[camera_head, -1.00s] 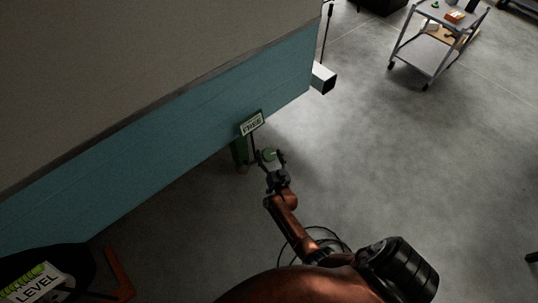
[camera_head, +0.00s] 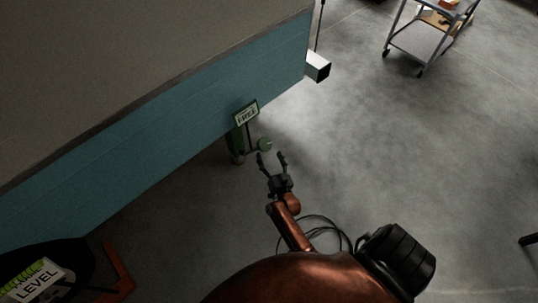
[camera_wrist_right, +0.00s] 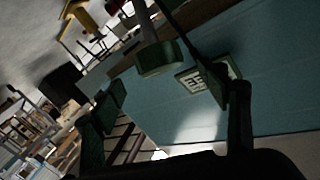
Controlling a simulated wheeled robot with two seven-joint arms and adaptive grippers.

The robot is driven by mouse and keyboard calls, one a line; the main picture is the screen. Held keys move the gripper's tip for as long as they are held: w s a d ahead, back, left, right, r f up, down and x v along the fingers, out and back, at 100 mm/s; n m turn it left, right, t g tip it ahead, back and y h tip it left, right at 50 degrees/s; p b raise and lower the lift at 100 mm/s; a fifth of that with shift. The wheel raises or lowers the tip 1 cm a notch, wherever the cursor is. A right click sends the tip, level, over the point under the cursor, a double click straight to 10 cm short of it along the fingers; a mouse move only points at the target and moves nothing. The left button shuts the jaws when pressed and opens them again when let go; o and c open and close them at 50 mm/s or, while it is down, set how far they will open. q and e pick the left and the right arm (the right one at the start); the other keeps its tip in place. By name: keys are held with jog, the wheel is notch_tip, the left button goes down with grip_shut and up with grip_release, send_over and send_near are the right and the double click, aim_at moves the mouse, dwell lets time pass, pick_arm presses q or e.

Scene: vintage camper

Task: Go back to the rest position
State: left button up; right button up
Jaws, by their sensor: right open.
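My right gripper (camera_head: 272,163) is open in the head view, with its two fingers spread and nothing between them. It is just below and right of a green object with a round green end (camera_head: 264,145), beside the teal camper wall. A small gap shows between the fingertips and that round end. In the right wrist view the two dark fingers (camera_wrist_right: 170,110) stand apart, and the round green end (camera_wrist_right: 158,58) shows beyond them. My left gripper is not in view.
A sign (camera_head: 247,114) is by the teal camper wall (camera_head: 170,125). A white box-like end (camera_head: 318,67) sticks out at the camper's corner. A grey cart (camera_head: 420,40) stands at the upper right. An item labelled LEVEL (camera_head: 38,280) is at the lower left.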

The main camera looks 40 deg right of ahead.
dwell(0.3)
jog(key=s+a+f+n+g+y, duration=0.2)
jog(key=s+a+f+g, duration=0.15)
jog(key=s+f, duration=0.75)
jog(key=s+a+f+n+g+y, duration=0.2)
jog(key=s+f+n+g, duration=0.15)
jog(key=s+f, duration=0.65)
jog(key=s+a+f+n+g+y, duration=0.25)
jog(key=s+f+g, duration=0.4)
jog(key=s, duration=0.75)
jog(key=s+f+n+g, duration=0.1)
jog(key=s+f+g, duration=0.1)
jog(key=s, duration=0.9)
jog(key=s+f+g, duration=0.2)
jog(key=s, duration=0.9)
pick_arm(q)
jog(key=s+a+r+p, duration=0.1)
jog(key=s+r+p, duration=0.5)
jog(key=p, duration=0.9)
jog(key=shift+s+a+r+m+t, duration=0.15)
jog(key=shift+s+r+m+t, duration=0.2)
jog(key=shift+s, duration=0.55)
pick_arm(e)
jog(key=s+r+t, duration=0.1)
jog(key=s+r, duration=0.5)
jog(key=shift+s+d+r+n+h, duration=0.25)
jog(key=shift+d+n+h, duration=0.05)
jog(key=shift+h, duration=0.05)
